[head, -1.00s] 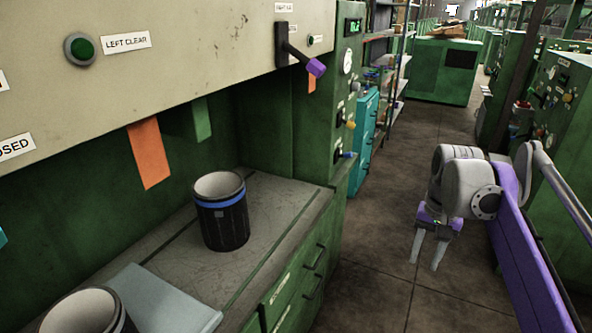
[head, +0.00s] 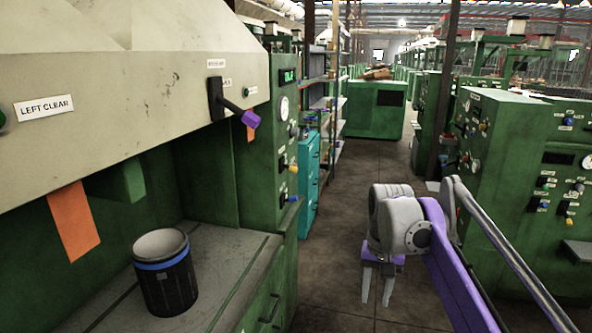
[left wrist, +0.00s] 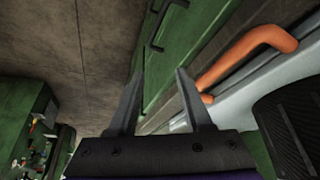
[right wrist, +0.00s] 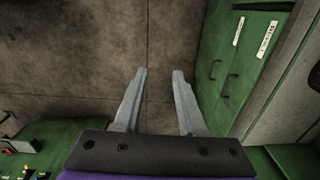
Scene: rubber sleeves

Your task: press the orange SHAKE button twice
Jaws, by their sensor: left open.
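I cannot make out an orange SHAKE button with a readable label in any view. The green control panel (head: 268,165) beside the hood carries a lit green display, a gauge and several small knobs and buttons, too small to read. My right gripper (head: 376,290) hangs over the aisle floor, pointing down, clear of the panel. In the right wrist view its fingers (right wrist: 160,98) are apart with nothing between them. My left gripper (left wrist: 160,95) shows only in the left wrist view. Its fingers are apart and empty, beside green drawers and an orange bar (left wrist: 250,52).
A black bin with a blue band (head: 166,280) stands on the grey bench (head: 225,262). A purple-tipped lever (head: 232,108) juts from the hood (head: 140,75). Orange tags hang below it. Green machines (head: 500,150) line the right. The aisle floor (head: 330,235) is open.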

